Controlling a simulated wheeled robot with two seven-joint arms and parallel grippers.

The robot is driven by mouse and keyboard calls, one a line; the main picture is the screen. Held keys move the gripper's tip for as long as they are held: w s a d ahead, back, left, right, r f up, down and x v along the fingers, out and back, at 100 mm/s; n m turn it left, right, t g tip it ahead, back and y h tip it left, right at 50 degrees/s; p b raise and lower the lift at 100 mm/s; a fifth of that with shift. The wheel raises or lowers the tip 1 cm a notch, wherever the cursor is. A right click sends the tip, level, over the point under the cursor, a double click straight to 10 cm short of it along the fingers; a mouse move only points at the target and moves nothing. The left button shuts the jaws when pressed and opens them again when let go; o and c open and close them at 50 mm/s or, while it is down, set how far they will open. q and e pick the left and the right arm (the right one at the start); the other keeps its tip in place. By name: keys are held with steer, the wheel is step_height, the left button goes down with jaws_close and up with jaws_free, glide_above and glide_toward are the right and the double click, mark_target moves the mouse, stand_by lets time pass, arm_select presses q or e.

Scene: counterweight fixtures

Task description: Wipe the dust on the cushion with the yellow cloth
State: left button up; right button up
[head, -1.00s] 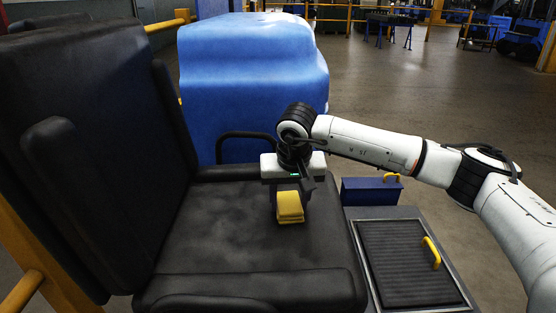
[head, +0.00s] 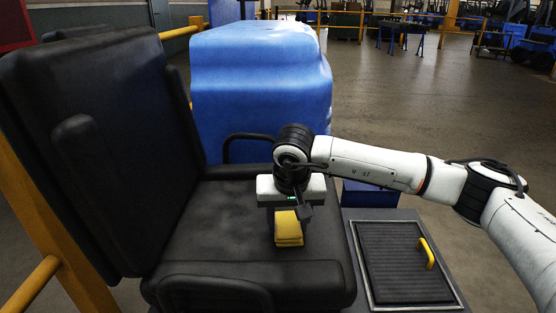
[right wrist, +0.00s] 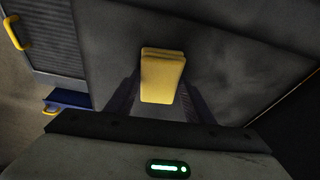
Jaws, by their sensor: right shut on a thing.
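The black seat cushion (head: 210,240) lies flat in front of its tall black backrest, with faint greyish dust patches toward its back. The folded yellow cloth (head: 289,229) is at the cushion's right half. My right gripper (head: 290,212) points down and is shut on the cloth. In the right wrist view, the cloth (right wrist: 162,76) sits between the two fingers with the dark grey cushion (right wrist: 235,55) behind it. I cannot tell whether the cloth touches the cushion. My left gripper is out of view.
A blue rounded body (head: 262,85) stands behind the seat. A black armrest loop (head: 240,138) rises at the cushion's back edge. Right of the seat are a ribbed panel with a yellow handle (head: 427,254) and a blue box (head: 369,195). A yellow rail (head: 30,284) runs at left.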

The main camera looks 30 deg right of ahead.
step_height(320, 180, up, 3)
steer(key=shift+w+d+f+p, duration=0.1)
steer(key=shift+w+f+p, duration=0.1)
steer(key=shift+p, duration=0.35)
steer(key=shift+r+p, duration=1.75)
steer(key=shift+r, duration=0.8)
steer(key=shift+s+f, duration=0.1)
